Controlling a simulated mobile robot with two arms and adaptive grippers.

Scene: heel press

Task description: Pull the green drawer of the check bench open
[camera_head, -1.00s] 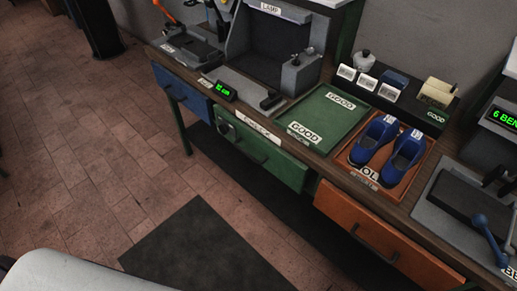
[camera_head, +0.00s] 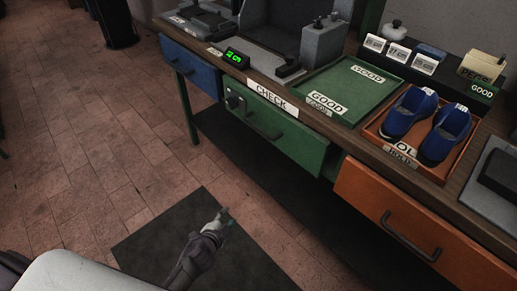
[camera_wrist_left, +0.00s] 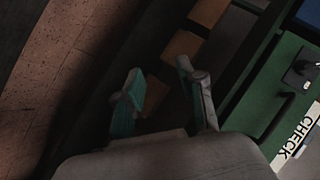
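The green drawer (camera_head: 290,135) sits under the check bench top and looks shut, with a dark bar handle (camera_head: 263,126) on its front. A white CHECK label (camera_head: 270,97) is on the bench edge above it. In the left wrist view the green drawer front (camera_wrist_left: 262,95) is at the right, with its dark handle (camera_wrist_left: 278,117). My left gripper (camera_head: 226,217) is low over the dark mat, in front of and apart from the drawer. In the wrist view its two fingers (camera_wrist_left: 160,85) are spread with nothing between them. My right gripper is not in view.
A blue drawer (camera_head: 190,73) is to the left and an orange drawer (camera_head: 400,222) to the right. A green GOOD tray (camera_head: 372,90) and an orange HOLD tray (camera_head: 405,151) with blue shoes (camera_head: 430,125) are on top. The floor before the bench is clear.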

